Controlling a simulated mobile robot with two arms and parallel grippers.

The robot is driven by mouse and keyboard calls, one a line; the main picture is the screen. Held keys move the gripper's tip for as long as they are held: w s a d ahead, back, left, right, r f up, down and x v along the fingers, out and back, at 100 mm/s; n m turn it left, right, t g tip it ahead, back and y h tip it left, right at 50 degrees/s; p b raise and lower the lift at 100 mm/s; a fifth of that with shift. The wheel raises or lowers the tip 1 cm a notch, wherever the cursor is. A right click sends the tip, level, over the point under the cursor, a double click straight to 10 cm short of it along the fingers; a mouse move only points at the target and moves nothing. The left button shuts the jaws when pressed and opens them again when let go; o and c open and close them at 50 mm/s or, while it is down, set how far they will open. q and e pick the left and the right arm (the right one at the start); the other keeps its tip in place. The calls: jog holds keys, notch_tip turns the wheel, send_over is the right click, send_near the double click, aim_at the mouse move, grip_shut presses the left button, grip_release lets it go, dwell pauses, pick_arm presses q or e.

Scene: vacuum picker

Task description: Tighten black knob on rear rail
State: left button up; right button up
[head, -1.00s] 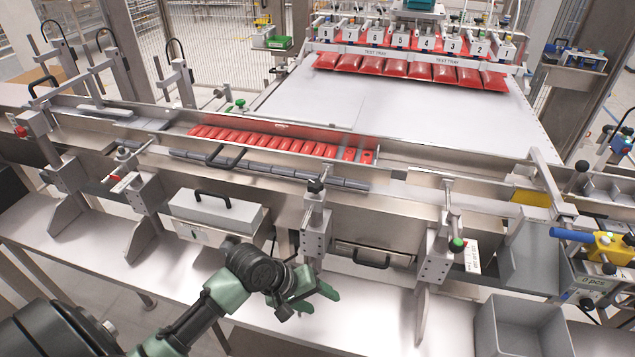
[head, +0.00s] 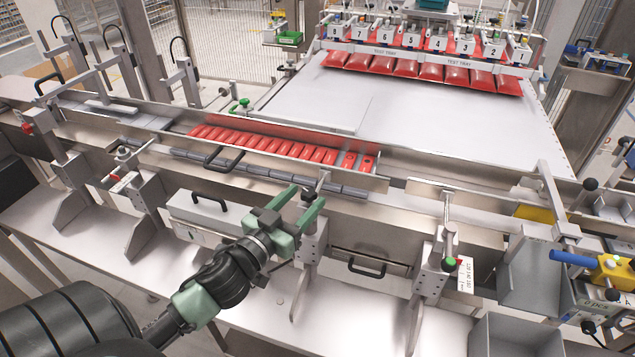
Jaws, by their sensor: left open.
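The front clamp bracket (head: 309,240) stands in the middle of the machine's near side, with a thin metal rod (head: 322,181) at its top. My left gripper (head: 303,197) is open, its two green fingers pointing up and away at the bracket's top. A small dark part, apparently the bracket's black knob (head: 307,194), shows between the fingertips; the fingers partly hide it. I cannot tell whether they touch it. Another black knob (head: 590,184) stands at the far right. I cannot tell which knob is the rear-rail one. My right gripper is not in view.
Long metal rails (head: 400,196) cross the machine, with a row of red packets (head: 280,145) behind. A green-knobbed bracket (head: 449,264) stands to the right, a black-handled box (head: 215,215) to the left. A grey bin (head: 520,335) is at lower right.

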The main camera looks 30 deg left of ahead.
aim_at(313, 189)
pick_arm(q)
jog(key=w+p, duration=0.1)
jog(key=w, duration=0.4)
jog(key=shift+w, duration=0.2)
grip_shut()
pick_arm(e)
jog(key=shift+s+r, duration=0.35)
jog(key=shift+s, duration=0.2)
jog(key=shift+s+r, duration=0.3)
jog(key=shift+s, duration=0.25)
